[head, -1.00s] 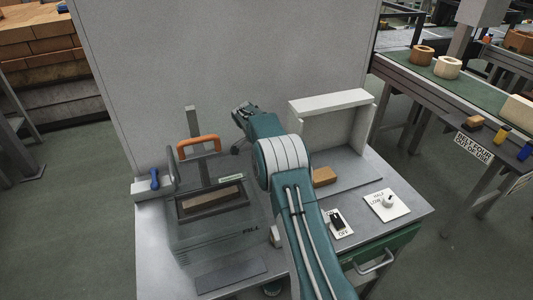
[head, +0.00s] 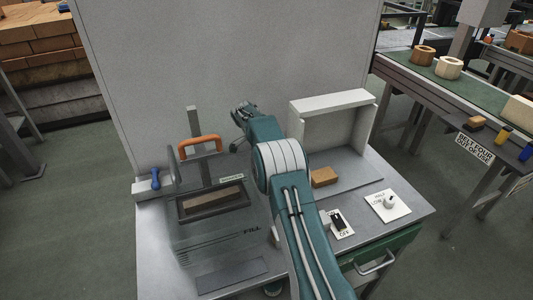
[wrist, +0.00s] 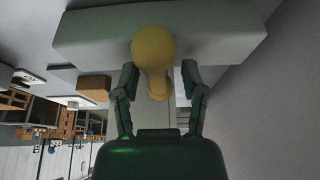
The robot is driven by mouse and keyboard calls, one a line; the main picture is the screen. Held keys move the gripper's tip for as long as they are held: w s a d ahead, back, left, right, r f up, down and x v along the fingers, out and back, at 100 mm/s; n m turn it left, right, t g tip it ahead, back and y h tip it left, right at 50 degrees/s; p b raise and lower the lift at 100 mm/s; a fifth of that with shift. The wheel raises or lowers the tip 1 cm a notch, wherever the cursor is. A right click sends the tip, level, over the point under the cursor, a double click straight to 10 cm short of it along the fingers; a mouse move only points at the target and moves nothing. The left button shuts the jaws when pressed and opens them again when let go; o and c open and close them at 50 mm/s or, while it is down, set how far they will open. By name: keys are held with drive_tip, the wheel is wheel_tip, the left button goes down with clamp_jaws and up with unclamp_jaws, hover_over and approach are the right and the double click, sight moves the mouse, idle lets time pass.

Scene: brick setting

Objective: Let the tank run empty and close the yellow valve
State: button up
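A yellow valve handle (wrist: 153,48) with a round end and a short stem sits against a pale block (wrist: 225,35) in the wrist view. My gripper (wrist: 159,76) is open, with one finger on each side of the handle and a narrow gap visible beside it. In the head view my gripper (head: 241,112) is up near the grey back panel, and the yellow valve cannot be made out there. A clear tank-like box marked FILL (head: 215,246) stands left of my arm. Its liquid level cannot be told.
An orange handle (head: 200,143), a blue lever (head: 155,179) and a tray (head: 185,216) holding a brick are at the left. A pale open box (head: 333,101), a brick (head: 324,177), a black OFF switch (head: 338,220) and a white knob (head: 389,201) are at the right.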

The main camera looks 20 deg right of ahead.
drive_tip(key=shift+r, duration=0.15)
drive_tip(key=v, duration=1.1)
drive_tip(key=shift+a+r, duration=0.3)
drive_tip(key=shift+r, duration=0.1)
